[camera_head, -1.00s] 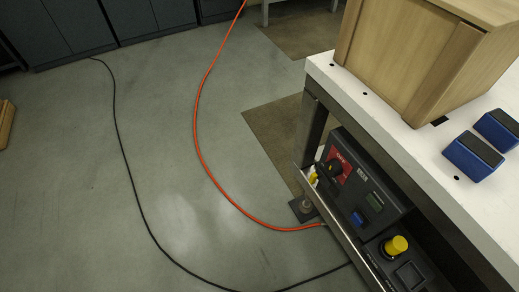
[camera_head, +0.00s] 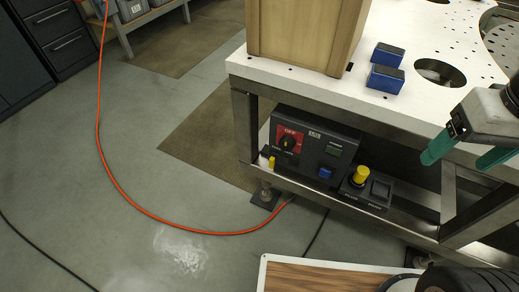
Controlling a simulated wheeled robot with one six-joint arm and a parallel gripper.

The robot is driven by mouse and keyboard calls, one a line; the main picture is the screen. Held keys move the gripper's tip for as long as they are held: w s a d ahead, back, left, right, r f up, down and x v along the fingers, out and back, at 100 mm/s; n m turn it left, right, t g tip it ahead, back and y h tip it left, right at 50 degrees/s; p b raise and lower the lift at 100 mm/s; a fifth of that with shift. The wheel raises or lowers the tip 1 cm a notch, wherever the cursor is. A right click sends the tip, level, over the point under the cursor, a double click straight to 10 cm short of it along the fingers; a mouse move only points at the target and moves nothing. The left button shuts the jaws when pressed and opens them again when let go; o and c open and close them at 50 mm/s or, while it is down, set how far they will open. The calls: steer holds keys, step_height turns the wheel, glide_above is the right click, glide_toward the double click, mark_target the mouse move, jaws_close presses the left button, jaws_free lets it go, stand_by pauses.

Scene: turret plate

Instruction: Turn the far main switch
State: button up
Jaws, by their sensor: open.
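The control box (camera_head: 313,143) sits on the shelf under the white tabletop. At its left end is a black rotary main switch (camera_head: 288,143) on a red plate marked OFF. A smaller second box (camera_head: 368,187) with a yellow knob (camera_head: 360,174) stands to its right. My gripper (camera_head: 466,153) is at the right, in front of the table edge. Its green-tipped fingers are apart with nothing between them. It is well to the right of the main switch and not touching it. I cannot read the exact position of the switch handle.
The white tabletop (camera_head: 400,105) carries a wooden box (camera_head: 305,35) and two blue blocks (camera_head: 385,78). An orange cable (camera_head: 130,190) and a black cable (camera_head: 45,258) lie on the floor. A wood-grain board (camera_head: 320,278) is at the bottom. The floor left of the table is mostly clear.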

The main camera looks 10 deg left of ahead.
steer(key=w+a+f+t+y, duration=0.3)
steer(key=w+a+f, duration=2.15)
steer(key=a, duration=0.35)
steer(key=m+t+h, duration=0.2)
steer(key=t+h, duration=0.7)
steer(key=t, duration=0.4)
glide_toward(285, 146)
steer(key=x, duration=1)
steer(key=c, duration=1)
